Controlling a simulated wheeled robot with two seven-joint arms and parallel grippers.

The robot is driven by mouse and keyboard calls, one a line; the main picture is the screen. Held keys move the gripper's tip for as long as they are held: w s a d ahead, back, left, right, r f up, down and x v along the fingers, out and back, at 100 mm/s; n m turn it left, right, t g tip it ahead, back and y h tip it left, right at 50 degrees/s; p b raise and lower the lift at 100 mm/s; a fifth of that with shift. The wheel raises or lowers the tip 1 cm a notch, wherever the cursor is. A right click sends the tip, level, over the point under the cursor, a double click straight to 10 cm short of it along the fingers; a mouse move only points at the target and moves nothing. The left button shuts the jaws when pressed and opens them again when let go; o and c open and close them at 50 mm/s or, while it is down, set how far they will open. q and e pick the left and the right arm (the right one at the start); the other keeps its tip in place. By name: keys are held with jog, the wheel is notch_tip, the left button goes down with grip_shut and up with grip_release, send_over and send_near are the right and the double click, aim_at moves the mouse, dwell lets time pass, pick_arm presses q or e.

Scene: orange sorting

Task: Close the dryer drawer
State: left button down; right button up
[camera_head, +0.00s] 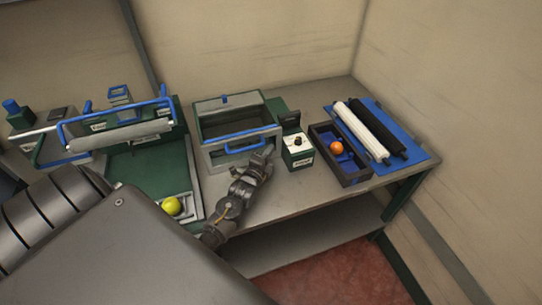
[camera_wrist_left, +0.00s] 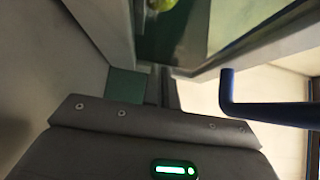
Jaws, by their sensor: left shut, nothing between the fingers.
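The dryer drawer (camera_head: 237,148) is a grey box-shaped drawer with a blue bar handle (camera_head: 244,138) on its front, and it stands open with its dark green inside showing from above. My left gripper (camera_head: 266,152) is shut and empty at the drawer's front right corner, close to the handle's right end. In the left wrist view its fingers (camera_wrist_left: 162,86) are together beside the drawer's grey rim (camera_wrist_left: 235,57), with the blue handle (camera_wrist_left: 265,112) to their right. Whether the fingers touch the drawer I cannot tell. A yellow-green round thing (camera_wrist_left: 190,5) shows at that view's top edge.
A small green control box (camera_head: 297,152) with a black knob stands just right of the drawer. Further right are a dark tray (camera_head: 355,178) with an orange (camera_head: 336,148) and two rollers on a blue board (camera_head: 412,154). A yellow fruit (camera_head: 171,206) lies in a chute at left.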

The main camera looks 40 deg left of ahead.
pick_arm(q)
jog(key=d, duration=0.1)
jog(key=s+d+p, duration=0.1)
jog(key=shift+s+d, duration=0.3)
jog(key=shift+d, duration=0.05)
jog(key=s+b, duration=0.1)
jog(key=s, duration=0.2)
jog(key=s+d, duration=0.1)
jog(key=s, duration=0.2)
jog(key=s+d+b, duration=0.1)
jog(key=s, duration=0.2)
jog(key=shift+s+d+f+b, duration=0.1)
jog(key=shift+s+f+b, duration=0.1)
jog(key=shift+s+b, duration=0.1)
jog(key=shift+s+d+r, duration=0.15)
jog(key=shift+s+r, duration=0.05)
jog(key=shift+s, duration=0.3)
